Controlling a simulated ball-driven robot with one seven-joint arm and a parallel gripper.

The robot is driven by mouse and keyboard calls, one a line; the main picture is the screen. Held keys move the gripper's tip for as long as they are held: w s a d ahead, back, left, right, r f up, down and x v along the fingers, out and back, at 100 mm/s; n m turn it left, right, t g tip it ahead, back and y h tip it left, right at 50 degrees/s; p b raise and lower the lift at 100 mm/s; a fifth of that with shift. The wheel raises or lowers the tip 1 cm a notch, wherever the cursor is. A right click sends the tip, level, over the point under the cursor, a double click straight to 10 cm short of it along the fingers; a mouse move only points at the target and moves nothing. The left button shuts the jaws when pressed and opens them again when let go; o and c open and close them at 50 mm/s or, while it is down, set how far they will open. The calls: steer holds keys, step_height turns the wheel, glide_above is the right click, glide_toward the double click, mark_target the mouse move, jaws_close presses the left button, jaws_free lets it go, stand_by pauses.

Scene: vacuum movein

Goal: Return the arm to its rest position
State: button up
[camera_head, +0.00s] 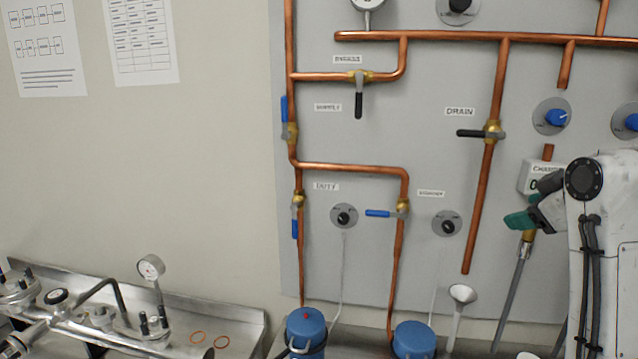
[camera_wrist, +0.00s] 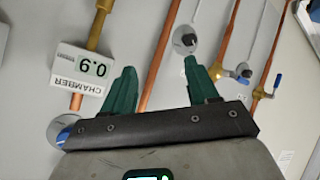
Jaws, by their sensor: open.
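My gripper (camera_head: 522,222) shows at the right in the head view, in front of the wall panel and close to the chamber gauge (camera_head: 541,178). In the wrist view my gripper (camera_wrist: 161,88) has its two green fingers spread apart, with nothing between them but the panel and a copper pipe behind. My white arm stands at the right edge of the head view and hides part of the panel.
The grey panel (camera_head: 380,250) carries copper pipes, a drain valve (camera_head: 492,131), several other valves and round knobs. Two blue pumps (camera_head: 305,330) (camera_head: 413,339) stand below. A metal tray (camera_head: 240,318) with fittings and a gauge is at the lower left.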

steer(key=s+a+f+m+g, duration=0.1)
steer(key=s+a+f+g, duration=0.2)
steer(key=f, duration=0.7)
steer(key=s+a+f+m+y, duration=0.1)
steer(key=s+a+f, duration=0.3)
steer(key=f, duration=0.6)
steer(key=s+a+f+m+g, duration=0.15)
steer(key=s+f, duration=0.35)
steer(key=f, duration=0.5)
steer(key=s+a+f+m+g, duration=0.1)
steer(key=s+f+g, duration=0.1)
steer(key=s+f, duration=0.3)
steer(key=s+a+f+m+g, duration=0.1)
steer(key=s+f, duration=0.4)
steer(key=s, duration=0.9)
steer(key=s+a+f+m+g, duration=0.1)
steer(key=s+a+f+g, duration=0.1)
steer(key=s+f, duration=0.3)
steer(key=s, duration=0.4)
steer(key=shift+s+a+f+g, duration=0.25)
steer(key=shift+a+f+g, duration=0.1)
steer(key=shift+a, duration=0.05)
